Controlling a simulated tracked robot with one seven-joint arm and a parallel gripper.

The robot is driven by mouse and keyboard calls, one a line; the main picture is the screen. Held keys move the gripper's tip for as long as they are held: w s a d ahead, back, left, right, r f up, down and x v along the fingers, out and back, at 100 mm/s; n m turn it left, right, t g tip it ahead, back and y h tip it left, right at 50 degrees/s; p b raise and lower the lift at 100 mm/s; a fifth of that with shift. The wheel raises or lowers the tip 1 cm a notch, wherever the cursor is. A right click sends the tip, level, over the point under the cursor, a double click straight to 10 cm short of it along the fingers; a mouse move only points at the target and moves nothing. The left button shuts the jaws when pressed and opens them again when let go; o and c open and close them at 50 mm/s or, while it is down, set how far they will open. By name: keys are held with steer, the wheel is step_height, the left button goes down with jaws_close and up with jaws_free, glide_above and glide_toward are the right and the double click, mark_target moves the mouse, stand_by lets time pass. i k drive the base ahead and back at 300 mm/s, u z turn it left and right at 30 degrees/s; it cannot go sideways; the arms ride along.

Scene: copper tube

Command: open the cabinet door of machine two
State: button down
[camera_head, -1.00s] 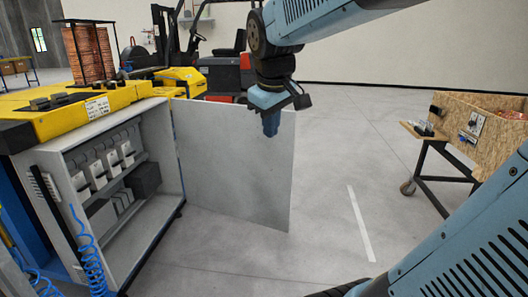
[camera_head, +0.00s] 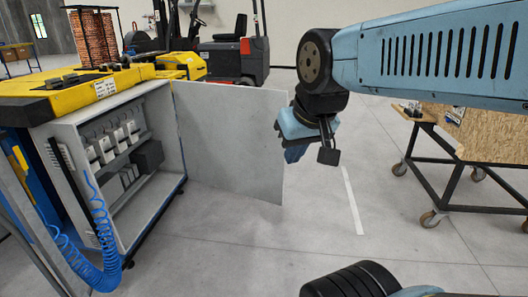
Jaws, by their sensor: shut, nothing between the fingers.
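The grey cabinet (camera_head: 157,209) stands at the left under a yellow machine top (camera_head: 70,93). Its door (camera_head: 232,138) stands wide open, swung out to the right from the hinge side of the cabinet. Inside show white switch units and dark boxes (camera_head: 147,157). My gripper (camera_head: 293,155) is just to the right of the door's free edge, pointing down; its fingers are small and partly hidden by the wrist. It appears shut and empty. I cannot tell whether it touches the door.
A blue coiled hose (camera_head: 105,250) hangs at the cabinet's front left. A wooden workbench on wheels (camera_head: 490,135) stands at the right. A forklift (camera_head: 235,55) is behind. The grey floor between cabinet and bench is clear apart from a white line.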

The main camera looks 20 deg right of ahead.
mark_target(230, 142)
steer(key=z, duration=1.65)
steer(key=i, duration=0.95)
steer(key=u, duration=1.9)
steer(key=i, duration=1)
steer(key=z, duration=0.1)
